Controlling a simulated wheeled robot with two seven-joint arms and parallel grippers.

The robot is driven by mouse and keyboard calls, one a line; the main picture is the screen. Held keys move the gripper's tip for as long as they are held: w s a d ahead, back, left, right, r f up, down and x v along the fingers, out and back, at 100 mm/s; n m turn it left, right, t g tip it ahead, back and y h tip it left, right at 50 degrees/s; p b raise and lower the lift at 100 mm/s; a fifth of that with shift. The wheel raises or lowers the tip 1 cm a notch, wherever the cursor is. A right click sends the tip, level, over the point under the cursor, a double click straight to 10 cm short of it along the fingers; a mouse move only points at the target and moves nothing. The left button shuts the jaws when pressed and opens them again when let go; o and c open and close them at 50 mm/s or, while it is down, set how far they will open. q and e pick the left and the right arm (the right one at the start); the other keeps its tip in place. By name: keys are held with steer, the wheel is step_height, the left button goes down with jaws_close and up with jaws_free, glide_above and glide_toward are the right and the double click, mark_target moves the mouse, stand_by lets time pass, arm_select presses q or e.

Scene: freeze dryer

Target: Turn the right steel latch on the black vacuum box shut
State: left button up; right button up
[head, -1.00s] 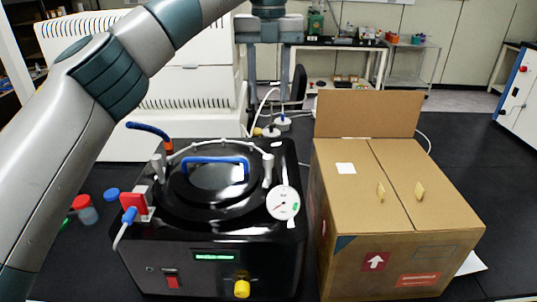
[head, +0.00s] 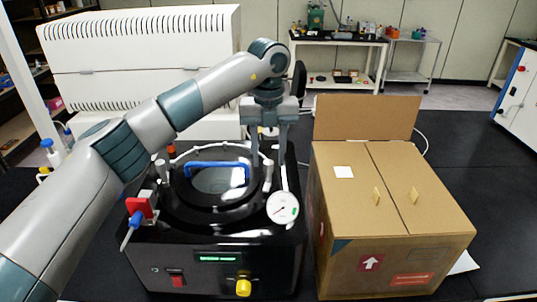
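The black vacuum box (head: 250,258) stands on the dark bench, left of centre, with a round dark lid and a blue handle (head: 217,165) on top. The right steel latch (head: 267,176) is a small pale upright piece at the lid's right side; its exact turn is hard to tell. The left steel latch (head: 161,169) stands at the lid's left side. My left gripper (head: 268,148) points down, open and empty, near the right latch, with its fingers apart to either side; contact cannot be told. My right gripper is out of view.
A dial gauge (head: 283,208) is at the box's right front, close to the latch. A cardboard box (head: 350,250) with a raised flap stands right of the vacuum box. A red valve piece (head: 139,208) is at the left. Bare bench lies at far right.

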arm_select(q)
steer(key=shift+f, duration=0.95)
jaws_close()
